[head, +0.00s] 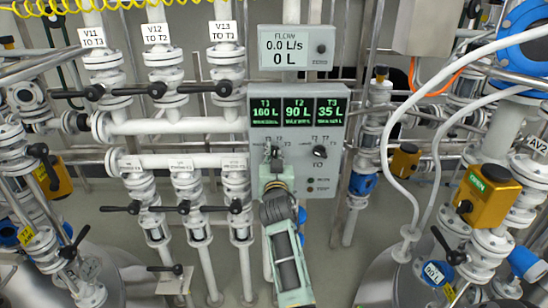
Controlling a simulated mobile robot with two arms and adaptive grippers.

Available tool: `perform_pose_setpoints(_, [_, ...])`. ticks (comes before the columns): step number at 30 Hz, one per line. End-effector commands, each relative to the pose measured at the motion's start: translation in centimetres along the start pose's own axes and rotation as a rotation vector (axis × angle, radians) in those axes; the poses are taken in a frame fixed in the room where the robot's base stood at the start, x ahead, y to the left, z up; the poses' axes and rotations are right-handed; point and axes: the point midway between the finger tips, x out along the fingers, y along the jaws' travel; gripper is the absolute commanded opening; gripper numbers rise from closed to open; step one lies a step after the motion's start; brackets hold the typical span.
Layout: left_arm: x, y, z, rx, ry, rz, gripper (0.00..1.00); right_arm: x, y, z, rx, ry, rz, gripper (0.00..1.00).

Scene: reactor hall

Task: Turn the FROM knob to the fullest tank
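The control panel (337,180) stands in the middle of the head view. Its green displays read T1 160 L (264,111), T2 90 L (297,111) and T3 35 L (329,111). My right gripper (274,155) is at the left dial of the panel, where the FROM knob sits. It covers most of that knob and its label, so the pointer direction is hidden. I cannot tell whether the fingers are closed on the knob. The black TO knob (320,151) is uncovered at the right. My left gripper is not in view.
A flow meter (297,47) above the panel reads 0.0 L/s and 0 L. White pipes with black-handled valves (170,90) fill the left side. White hoses (392,150) and a yellow actuator (487,196) are at the right. Two small lamps are low on the panel.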

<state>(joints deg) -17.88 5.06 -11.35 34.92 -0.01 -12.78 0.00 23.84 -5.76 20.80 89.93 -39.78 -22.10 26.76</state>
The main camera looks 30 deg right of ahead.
Motion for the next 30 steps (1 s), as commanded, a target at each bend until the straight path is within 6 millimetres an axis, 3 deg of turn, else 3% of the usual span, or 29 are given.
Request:
perform_pose_setpoints(4, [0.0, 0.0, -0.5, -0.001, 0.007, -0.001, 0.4, 0.0, 0.0, 0.0, 0.0, -0.001, 0.0, 0.0])
perform_pose_setpoints(13, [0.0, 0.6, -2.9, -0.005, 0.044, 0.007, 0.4, 0.0, 0.1, 0.1, -0.029, -0.001, 0.001, 0.0])
perform_pose_setpoints(22, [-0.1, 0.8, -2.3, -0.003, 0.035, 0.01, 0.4, 0.0, 0.1, 0.1, -0.347, -0.002, 0.001, 0.0])
perform_pose_setpoints(30, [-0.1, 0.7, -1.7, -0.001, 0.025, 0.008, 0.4, 0.0, 0.1, 0.1, -0.402, -0.002, 0.001, 0.0])
